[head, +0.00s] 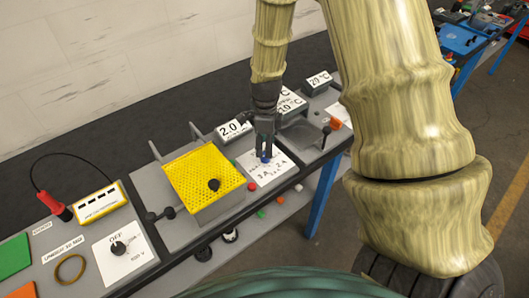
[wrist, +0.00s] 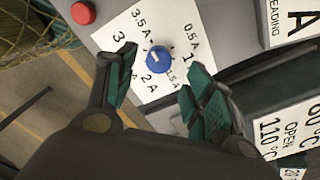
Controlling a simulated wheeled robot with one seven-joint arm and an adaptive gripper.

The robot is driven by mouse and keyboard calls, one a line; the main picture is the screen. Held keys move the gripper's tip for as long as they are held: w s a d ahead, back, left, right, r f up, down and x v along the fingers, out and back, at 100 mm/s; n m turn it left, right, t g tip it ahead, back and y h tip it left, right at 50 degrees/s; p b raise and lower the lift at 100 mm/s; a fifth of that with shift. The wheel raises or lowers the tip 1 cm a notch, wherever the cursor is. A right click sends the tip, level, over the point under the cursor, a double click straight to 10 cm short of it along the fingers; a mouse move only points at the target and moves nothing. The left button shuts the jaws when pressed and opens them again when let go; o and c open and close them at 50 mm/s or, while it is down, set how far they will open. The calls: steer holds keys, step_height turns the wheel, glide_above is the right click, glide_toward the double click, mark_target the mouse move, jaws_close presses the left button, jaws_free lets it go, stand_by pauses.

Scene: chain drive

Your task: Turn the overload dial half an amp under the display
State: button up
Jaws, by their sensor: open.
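The overload dial is a blue knob (wrist: 158,59) on a white scale card (wrist: 135,25), with marks from 0.5 A to 3.5 A around it. A pale mark shows on the knob, but I cannot tell exactly which value it points at. My gripper (wrist: 158,76) is open, with one green-padded finger on either side of the knob, apart from it in the wrist view. In the head view my gripper (head: 265,146) is over the blue knob (head: 265,158). The display (head: 234,128) reads about 2.0 A, partly hidden by my arm.
A red button (wrist: 83,12) sits beside the scale card. A yellow perforated guard (head: 203,175) stands left of the dial. Temperature signs (head: 319,79) and a grey housing with a black knob (head: 326,130) are to the right. The bench's front edge is close to the dial.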

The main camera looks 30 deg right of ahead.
steer(key=shift+s+f, duration=0.1)
steer(key=shift+f, duration=0.75)
steer(key=shift+f+p, duration=0.7)
steer(key=shift+f, duration=1)
steer(key=c, duration=1)
